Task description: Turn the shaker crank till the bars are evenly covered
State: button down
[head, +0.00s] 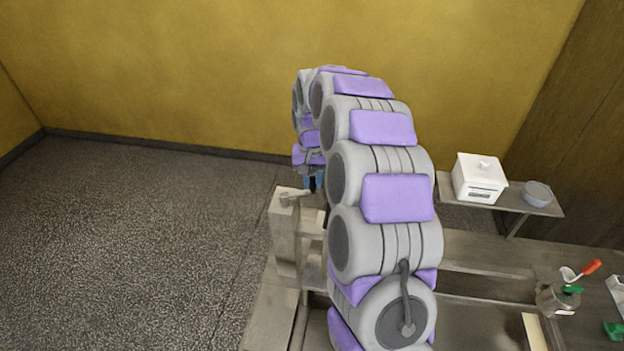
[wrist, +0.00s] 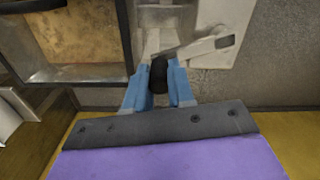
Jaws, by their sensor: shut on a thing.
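The shaker crank shows in the wrist view as a pale metal lever (wrist: 207,46) with a dark knob (wrist: 158,74), in front of a light mounting plate. My gripper (wrist: 158,88) has its blue fingers on both sides of the knob and is shut on it. My arm hides most of the machine there. I cannot make out the bars or their coating in either view.
A dark-framed opening with a brownish surface (wrist: 75,35) lies left of the knob. In the head view, a white lidded box (head: 480,178) and a grey bowl (head: 537,193) stand on a shelf at right. A metal pot (head: 557,299) stands lower right. The floor at left is clear.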

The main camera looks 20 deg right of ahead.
jog(key=shift+s, duration=0.15)
jog(key=s+a+m, duration=0.2)
jog(key=a+m, duration=0.4)
jog(key=m, duration=0.5)
jog(key=s+a+m+p, duration=0.1)
jog(key=s+a+m, duration=0.1)
jog(key=a+m, duration=0.4)
jog(key=shift+s+a+r+m, duration=0.15)
jog(key=shift+a+m, duration=0.05)
jog(key=shift+m, duration=2.2)
jog(key=c, duration=1)
grip_release()
jog(key=shift+d, duration=0.1)
